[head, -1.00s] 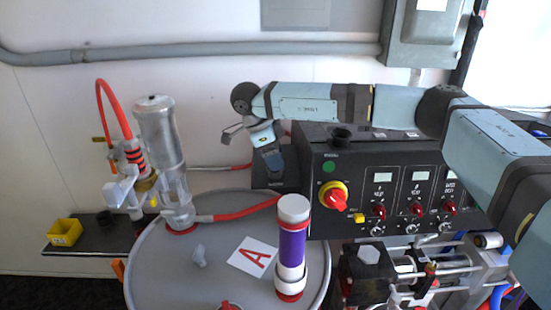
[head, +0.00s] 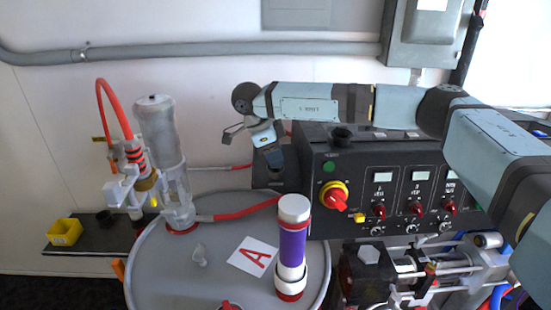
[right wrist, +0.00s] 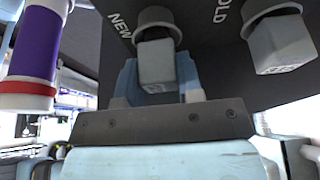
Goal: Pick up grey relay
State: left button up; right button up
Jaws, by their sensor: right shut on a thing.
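In the right wrist view, a grey block-shaped relay (right wrist: 157,65) sits between the fingers of my right gripper (right wrist: 157,92), which are shut on it. Its far end meets a round dark collar (right wrist: 155,20) beside the word NEW; I cannot tell whether it is still inside the collar. A second grey relay (right wrist: 280,45) is at another collar beside the word OLD. In the head view my right gripper (head: 273,156) points down at the dark box left of the control panel, and the held relay cannot be made out there. My left gripper is not in view.
The black control panel (head: 385,165) with knobs stands right of the gripper. A purple and white cylinder (head: 293,245) stands close in front on the grey drum (head: 215,285). A clear canister (head: 160,140) and a yellow bin (head: 65,232) are at left.

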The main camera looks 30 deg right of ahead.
notch_tip(320, 180, up, 8)
jog(key=shift+r+b, duration=0.15)
jog(key=shift+b, duration=0.75)
notch_tip(320, 180, up, 16)
jog(key=p, duration=0.6)
jog(key=s+a+f+n+t+y, duration=0.1)
jog(key=s+a+f+n+t, duration=0.2)
jog(key=f+n, duration=0.5)
jog(key=s+a+f+n+t+y, duration=0.1)
jog(key=s+a+f+n+t, duration=0.2)
jog(key=n, duration=0.8)
jog(key=s+a+f, duration=0.2)
jog(key=s+f, duration=0.2)
jog(key=f, duration=0.1)
jog(key=shift+s+f+n+y, duration=0.15)
jog(key=shift+f+n+y, duration=0.15)
jog(key=shift+n+y, duration=0.1)
